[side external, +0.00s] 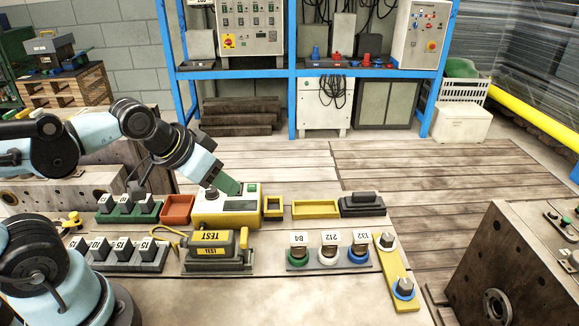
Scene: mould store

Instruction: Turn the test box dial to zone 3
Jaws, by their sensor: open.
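The test box (242,217) is a cream and yellow unit on the work table, with a green square (252,188) at its upper right and a dark display strip on its front. A dark round knob (211,195), seemingly the dial, stands at its upper left. My gripper (224,187) reaches down from the upper left, its green end just above and behind the knob. It is open, but its fingers are small and I cannot tell whether they touch the knob. Zone marks and the dial's pointer are too small to read.
An orange tray (177,208) stands to the left, a yellow tray (315,209) to the right. Numbered pieces (329,252) stand front right. The table's front middle is clear.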

